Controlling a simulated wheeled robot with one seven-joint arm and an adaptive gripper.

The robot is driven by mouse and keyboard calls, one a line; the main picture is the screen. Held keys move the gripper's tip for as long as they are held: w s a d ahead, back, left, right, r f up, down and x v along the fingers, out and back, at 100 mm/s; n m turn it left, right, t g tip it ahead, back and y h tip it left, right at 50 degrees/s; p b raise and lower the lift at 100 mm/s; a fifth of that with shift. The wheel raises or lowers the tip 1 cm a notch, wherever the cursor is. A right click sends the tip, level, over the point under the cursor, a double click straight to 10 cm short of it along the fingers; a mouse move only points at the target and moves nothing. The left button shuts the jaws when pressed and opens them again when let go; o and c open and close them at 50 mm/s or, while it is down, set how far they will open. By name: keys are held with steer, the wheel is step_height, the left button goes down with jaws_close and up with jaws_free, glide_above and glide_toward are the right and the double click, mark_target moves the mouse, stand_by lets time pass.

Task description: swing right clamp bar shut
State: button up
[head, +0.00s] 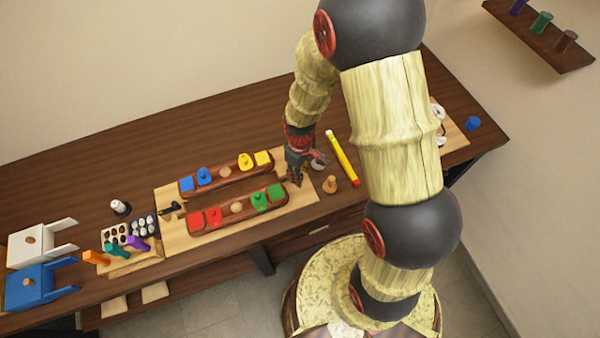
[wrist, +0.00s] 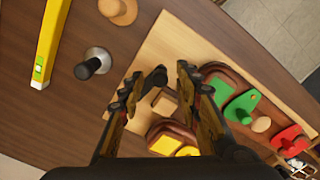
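The wooden fitting board (head: 180,240) lies on the bench and carries two dark red-brown rails. The far rail (head: 223,174) bears blue and yellow pieces; the near rail (head: 238,216) bears red and green pieces. My gripper (head: 298,172) is low at the board's right end and largely hides the right clamp there. In the wrist view my gripper (wrist: 158,76) is open, with a black knob (wrist: 157,76), seemingly the right clamp bar's, between its fingertips. Gaps show on both sides. The rest of that bar is unclear. A black clamp (head: 172,209) is at the board's left end.
A grey disc with a black knob (wrist: 94,64), a wooden peg (head: 330,184) and a yellow level (head: 342,158) lie just right of the board. A tray of small parts (head: 130,232) and blue and white holders stand left. The bench behind the board is clear.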

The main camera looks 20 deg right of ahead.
steer(key=shift+f, duration=0.2)
steer(key=shift+c, duration=0.7)
jaws_close()
